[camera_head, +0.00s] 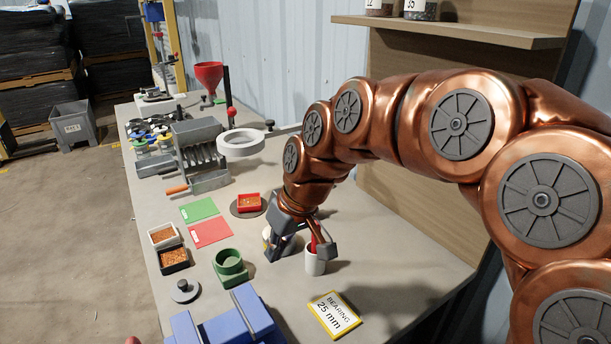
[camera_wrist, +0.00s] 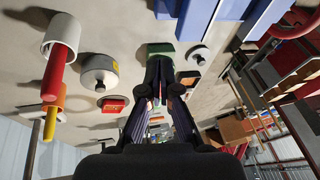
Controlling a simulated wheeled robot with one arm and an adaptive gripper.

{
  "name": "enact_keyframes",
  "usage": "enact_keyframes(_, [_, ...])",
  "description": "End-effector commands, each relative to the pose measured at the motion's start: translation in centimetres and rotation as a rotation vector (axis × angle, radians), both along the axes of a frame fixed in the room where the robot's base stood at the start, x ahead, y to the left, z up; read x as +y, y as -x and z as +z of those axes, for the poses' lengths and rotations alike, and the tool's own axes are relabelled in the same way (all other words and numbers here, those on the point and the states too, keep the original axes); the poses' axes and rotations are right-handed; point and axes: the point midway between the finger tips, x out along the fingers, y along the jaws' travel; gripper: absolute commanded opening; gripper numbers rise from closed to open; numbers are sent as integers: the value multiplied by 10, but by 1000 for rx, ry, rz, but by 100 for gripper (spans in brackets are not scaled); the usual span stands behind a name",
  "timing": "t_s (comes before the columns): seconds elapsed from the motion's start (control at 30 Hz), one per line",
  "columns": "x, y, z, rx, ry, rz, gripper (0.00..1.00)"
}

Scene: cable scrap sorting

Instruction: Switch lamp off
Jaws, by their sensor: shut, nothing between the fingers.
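A pale ring (camera_head: 240,142), which looks like the ring lamp's head, hangs over the back of the bench; I cannot tell whether it is lit, and no switch is clearly seen. My gripper (camera_head: 276,250) points down low over the front half of the bench, well in front of the ring. It is shut and empty; its dark fingers also show in the wrist view (camera_wrist: 159,72). A white round object with a dark top (camera_wrist: 100,72) stands beside the fingers in the wrist view; in the head view my gripper mostly hides it.
A white cup (camera_head: 315,264) with a red stick stands close right of my gripper. A green pot (camera_head: 230,268) is to its left, a blue vise (camera_head: 228,326) in front. A bearing sign (camera_head: 334,314) lies front right. Red (camera_head: 210,232) and green (camera_head: 199,209) cards lie further back.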

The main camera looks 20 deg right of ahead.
Motion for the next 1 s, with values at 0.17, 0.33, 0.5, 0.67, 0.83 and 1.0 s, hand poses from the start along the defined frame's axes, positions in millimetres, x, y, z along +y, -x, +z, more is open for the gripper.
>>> enact_keyframes(0.17, [-8, -86, 11, -148, -79, 20, 0])
enact_keyframes(0.33, [-34, -162, 19, -287, -123, 6, 0])
enact_keyframes(0.5, [-81, -233, 17, -420, -131, -44, 0])
enact_keyframes(0.67, [-142, -288, 6, -533, -99, -112, 0])
enact_keyframes(0.83, [-204, -324, -7, -616, -42, -177, 0])
enact_keyframes(1.0, [-242, -339, -16, -658, 2, -217, 0])
